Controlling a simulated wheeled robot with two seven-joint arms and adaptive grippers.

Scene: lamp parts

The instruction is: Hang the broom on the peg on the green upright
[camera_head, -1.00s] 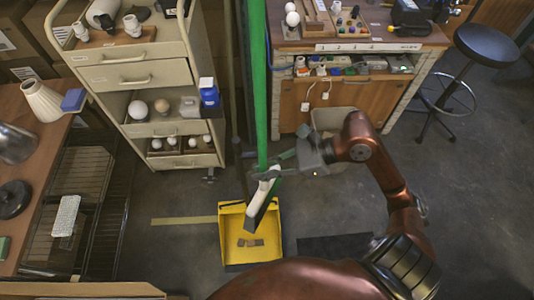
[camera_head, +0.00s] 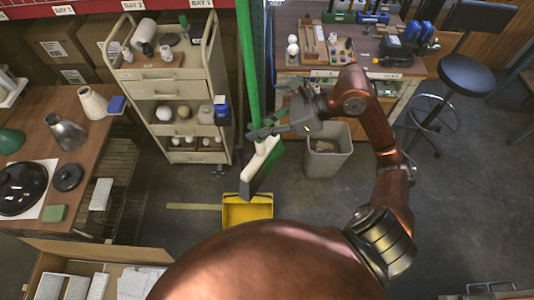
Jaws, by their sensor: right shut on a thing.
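The broom (camera_head: 247,70) has a long bright green handle and hangs upright, with its handle running out of the top of the picture. Its head (camera_head: 260,160), whitish with a green and dark side, is tilted and shows just above the yellow dustpan in the picture. My right gripper (camera_head: 262,132) is shut on the broom low on the handle, just above the head. A darker green upright (camera_head: 259,40) shows right behind the handle, partly hidden by it. I cannot make out the peg. My left gripper is not in view.
A cream drawer cart (camera_head: 165,88) stands left of the broom. A workbench (camera_head: 385,62) and a grey bin (camera_head: 328,158) stand to the right, with a black stool (camera_head: 466,74) beyond. The yellow dustpan (camera_head: 248,212) is on the floor. Red shelving (camera_head: 95,7) runs along the back left.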

